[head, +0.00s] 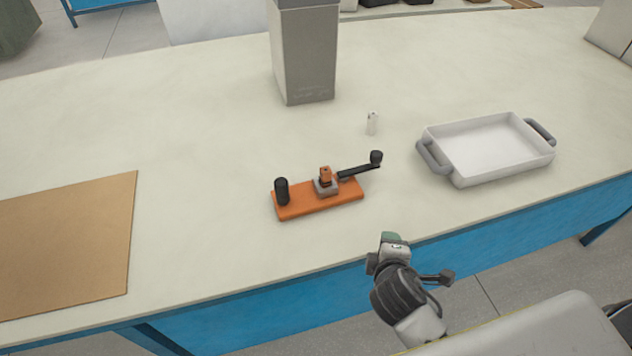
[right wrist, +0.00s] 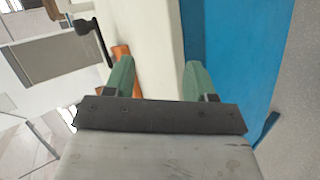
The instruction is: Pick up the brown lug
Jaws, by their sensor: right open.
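The brown lug (head: 326,174) is a small upright block. It sits in a grey metal holder (head: 327,188) on an orange base (head: 318,204) in the middle of the table. The base also bears a black upright knob (head: 282,190) at its left and a black crank handle (head: 360,167) at its right. My right gripper (head: 394,240) is near the table's front edge, to the right of and nearer than the base. In the right wrist view its green fingers (right wrist: 158,78) are apart and empty, with part of the orange base beyond. The left gripper is not in view.
A white tray (head: 460,172) with grey handles stands at the right. A small white cylinder (head: 372,123) stands behind the base. A grey column (head: 304,60) stands at the back. A brown board (head: 70,240) lies at the left. The table between is clear.

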